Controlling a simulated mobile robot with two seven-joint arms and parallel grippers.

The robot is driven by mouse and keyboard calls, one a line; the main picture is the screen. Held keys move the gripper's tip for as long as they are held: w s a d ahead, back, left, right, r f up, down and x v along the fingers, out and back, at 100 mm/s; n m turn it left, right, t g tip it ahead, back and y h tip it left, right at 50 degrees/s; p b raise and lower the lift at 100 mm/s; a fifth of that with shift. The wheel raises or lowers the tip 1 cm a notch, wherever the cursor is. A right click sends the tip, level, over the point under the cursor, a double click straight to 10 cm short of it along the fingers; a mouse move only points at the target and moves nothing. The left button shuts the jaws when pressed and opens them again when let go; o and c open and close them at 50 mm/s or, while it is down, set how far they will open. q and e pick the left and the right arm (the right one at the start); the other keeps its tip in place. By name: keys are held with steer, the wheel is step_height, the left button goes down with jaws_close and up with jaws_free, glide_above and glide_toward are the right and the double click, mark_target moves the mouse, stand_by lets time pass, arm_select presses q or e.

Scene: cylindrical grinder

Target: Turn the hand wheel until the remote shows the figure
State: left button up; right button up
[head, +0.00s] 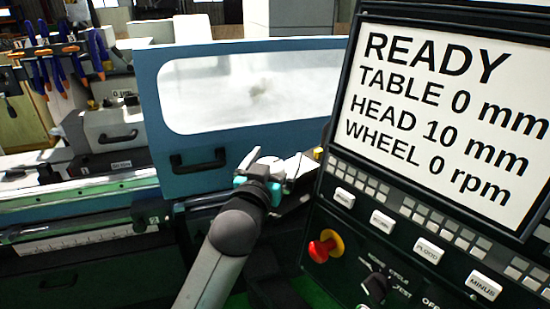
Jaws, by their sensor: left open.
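The remote, a dark control panel (335,215), stands large at the right. Its lit screen (450,115) reads READY, TABLE 0 mm, HEAD 10 mm, WHEEL 0 rpm. My left gripper (276,168) is at the end of the grey arm, left of the panel and in front of the blue machine door. It is open, small and partly hidden by its own wrist. A pale rounded part shows beside its tip; I cannot tell whether this is the hand wheel or whether they touch. No hand wheel shows clearly. My right gripper is not in view.
The blue door (255,58) with a window and a black handle (198,161) is behind my arm. A red stop button (322,248) on a yellow base and a black rotary knob (375,287) stick out of the panel. The machine bed (75,215) lies left.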

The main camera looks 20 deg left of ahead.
arm_select(q)
steer(key=shift+c, duration=0.2)
steer(key=c, duration=1.3)
steer(key=shift+h, duration=0.3)
